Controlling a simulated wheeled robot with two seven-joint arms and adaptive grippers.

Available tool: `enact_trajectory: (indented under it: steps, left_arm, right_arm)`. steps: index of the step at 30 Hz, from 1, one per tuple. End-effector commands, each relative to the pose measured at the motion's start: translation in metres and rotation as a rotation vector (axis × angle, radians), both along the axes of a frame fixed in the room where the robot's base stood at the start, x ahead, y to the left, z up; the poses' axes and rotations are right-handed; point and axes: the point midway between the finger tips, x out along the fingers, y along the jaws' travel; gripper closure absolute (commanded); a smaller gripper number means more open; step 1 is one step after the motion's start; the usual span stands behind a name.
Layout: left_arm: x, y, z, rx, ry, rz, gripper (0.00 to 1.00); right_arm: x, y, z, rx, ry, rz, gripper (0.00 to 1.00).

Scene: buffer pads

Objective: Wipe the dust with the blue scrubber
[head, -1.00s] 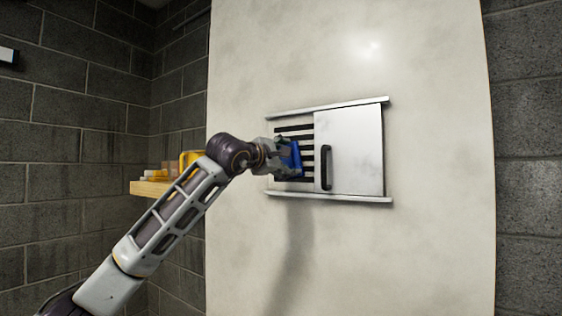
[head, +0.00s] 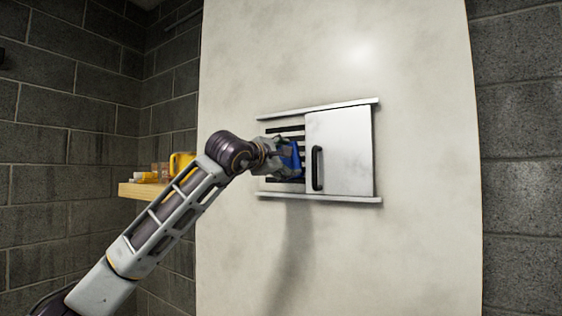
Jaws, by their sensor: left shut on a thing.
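The blue scrubber (head: 292,157) is in my left gripper (head: 280,158), which is shut on it. The gripper holds it in front of the dark slotted vent (head: 286,133) on the pale wall panel, at the left of the white sliding door (head: 339,150). I cannot tell whether the scrubber touches the slats. The scrubber and gripper hide the middle of the vent. Faint grey smudges show on the pale panel; I cannot make out distinct dust on the slats. My right gripper is not in view.
The door has a dark handle (head: 317,168) close to the right of the scrubber. Metal rails (head: 318,108) run above and below. A wooden shelf (head: 140,190) with a yellow container (head: 181,163) and small items stands at the left, behind my arm.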

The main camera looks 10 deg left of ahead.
Motion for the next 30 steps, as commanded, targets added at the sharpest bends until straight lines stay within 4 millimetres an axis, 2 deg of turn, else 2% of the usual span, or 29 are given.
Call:
enact_trajectory:
  steps: [12,30]
  left_arm:
    - [-0.007,-0.023,0.0,0.0,0.0,-0.005,0.65]
    - [-0.008,-0.031,-0.002,0.001,0.001,-0.015,0.65]
  right_arm:
    - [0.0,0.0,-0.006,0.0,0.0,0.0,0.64]
    - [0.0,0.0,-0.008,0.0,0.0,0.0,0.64]
